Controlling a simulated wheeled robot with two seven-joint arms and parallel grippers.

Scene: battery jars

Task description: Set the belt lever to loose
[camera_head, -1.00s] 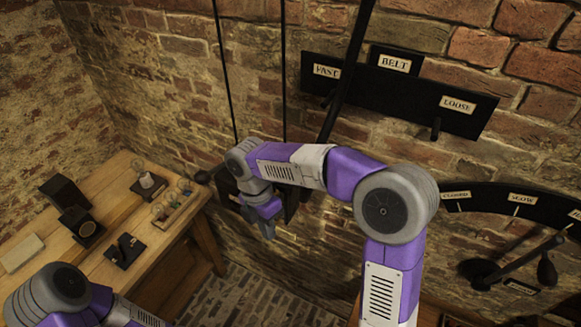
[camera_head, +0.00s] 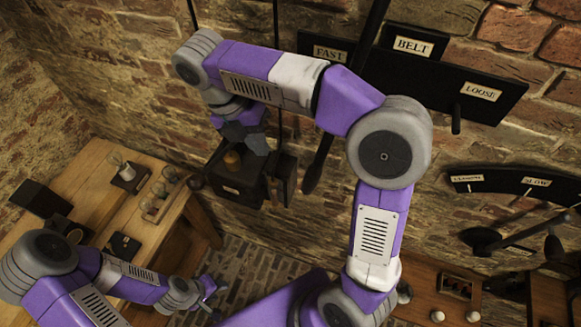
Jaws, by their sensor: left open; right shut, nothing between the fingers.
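The belt lever (camera_head: 319,163) is a long dark rod that hangs from above and ends in a thicker grip below the board. It crosses the black board (camera_head: 430,75) on the FAST side, left of the BELT label (camera_head: 413,46). My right arm covers part of it. The LOOSE label (camera_head: 481,92) is at the board's right, with a peg (camera_head: 456,118) below. My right gripper (camera_head: 257,146) is shut and empty, left of the lever and apart from it in the picture. My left gripper (camera_head: 212,294) is open, low at the left, far from the lever.
A dark box (camera_head: 238,188) with a brass-coloured knob is on the wall below my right gripper. A wooden bench (camera_head: 100,165) with small items stands left. A CLOSED/SLOW dial (camera_head: 510,183) and a shelf (camera_head: 430,285) are at the right.

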